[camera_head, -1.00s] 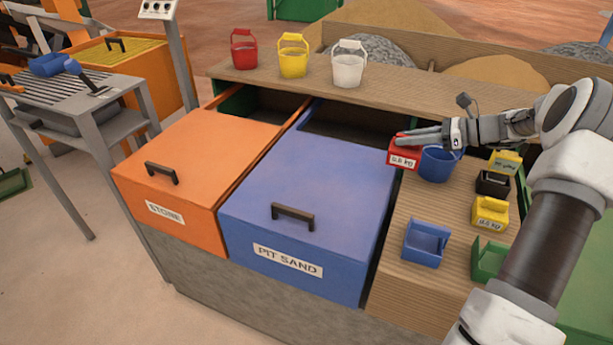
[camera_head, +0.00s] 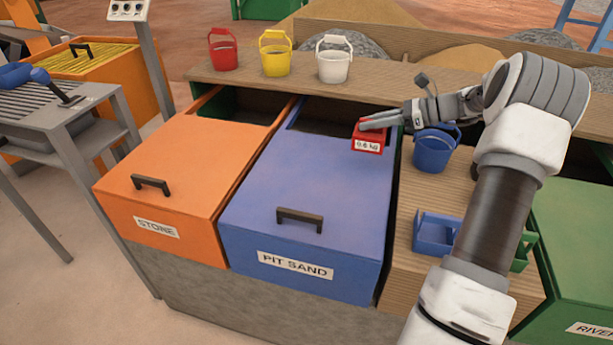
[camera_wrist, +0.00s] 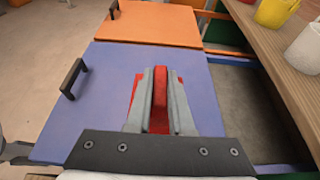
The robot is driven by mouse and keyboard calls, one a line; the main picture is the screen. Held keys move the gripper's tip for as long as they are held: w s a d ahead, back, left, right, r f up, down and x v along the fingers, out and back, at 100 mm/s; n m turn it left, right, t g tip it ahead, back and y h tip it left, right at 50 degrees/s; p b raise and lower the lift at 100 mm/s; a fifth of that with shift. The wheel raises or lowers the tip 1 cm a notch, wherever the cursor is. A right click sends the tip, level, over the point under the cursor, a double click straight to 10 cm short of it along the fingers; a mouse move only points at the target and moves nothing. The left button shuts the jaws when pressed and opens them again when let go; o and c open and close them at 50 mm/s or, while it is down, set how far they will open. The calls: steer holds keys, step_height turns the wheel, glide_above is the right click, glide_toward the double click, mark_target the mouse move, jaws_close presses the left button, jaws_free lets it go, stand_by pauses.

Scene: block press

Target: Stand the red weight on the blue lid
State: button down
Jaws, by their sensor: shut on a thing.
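The red weight (camera_head: 367,144), labelled 0.6 kg, is in my gripper (camera_head: 368,126). In the head view it appears over the back right part of the blue lid (camera_head: 310,190), which is marked PIT SAND and has a dark handle. In the wrist view my gripper (camera_wrist: 160,100) is shut on the weight's red handle (camera_wrist: 160,105), with the blue lid (camera_wrist: 115,80) beneath. The weight looks upright. I cannot tell whether its underside touches the lid.
An orange lid (camera_head: 180,165) marked STONE lies to the left. An open gap (camera_head: 340,115) is behind the blue lid. A blue bucket (camera_head: 435,150) and a blue scoop (camera_head: 435,235) stand on the wooden top to the right. Red, yellow and white buckets (camera_head: 333,65) stand on the back shelf.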

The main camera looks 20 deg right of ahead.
steer(key=shift+w+a, duration=0.3)
steer(key=shift+a, duration=0.15)
steer(key=shift+w+a+f+b, duration=0.65)
steer(key=shift+a+f+b, duration=0.1)
steer(key=shift+a+f, duration=1.05)
steer(key=shift+w+a+f+b, duration=0.65)
steer(key=shift+a+f+b, duration=0.1)
steer(key=shift+a+f, duration=1)
steer(key=shift+w+a+f+b, duration=0.65)
steer(key=shift+a+f+b, duration=0.1)
steer(key=shift+a+f, duration=1.05)
steer(key=shift+f, duration=0.2)
steer(key=c, duration=0.8)
jaws_free()
